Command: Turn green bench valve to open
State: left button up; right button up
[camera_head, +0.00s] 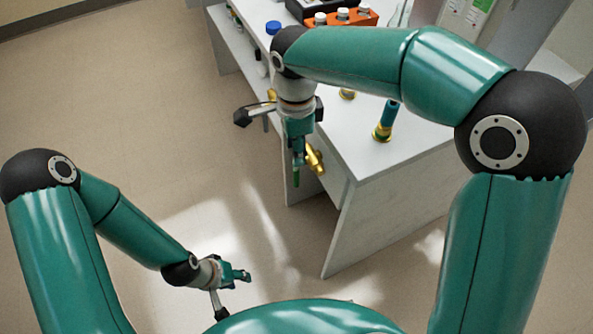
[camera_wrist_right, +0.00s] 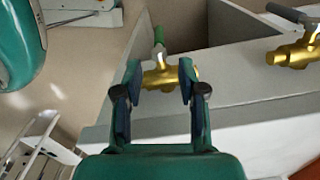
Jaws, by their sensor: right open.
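A brass valve (camera_wrist_right: 158,77) with a green lever handle (camera_wrist_right: 159,36) is on the bench front in the right wrist view. The handle points up in that picture. My right gripper (camera_wrist_right: 160,72) is open, with its fingertips on either side of the brass body; whether they touch it I cannot tell. In the head view my right gripper (camera_head: 298,150) hangs at the bench edge, beside a brass valve (camera_head: 315,159), and hides part of it. My left gripper (camera_head: 238,275) is low at the lower left, away from the bench; its jaws are too small to read.
The white bench (camera_head: 400,180) carries a teal-and-brass fitting (camera_head: 386,120), an orange rack (camera_head: 367,18) with white-capped bottles, and a blue cap (camera_head: 273,28). Open floor lies left.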

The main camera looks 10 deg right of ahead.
aim_at(296, 171)
notch_tip(296, 171, down, 9)
jog(key=shift+s+f+b, duration=0.1)
jog(key=shift+b, duration=0.2)
grip_shut()
dwell(0.4)
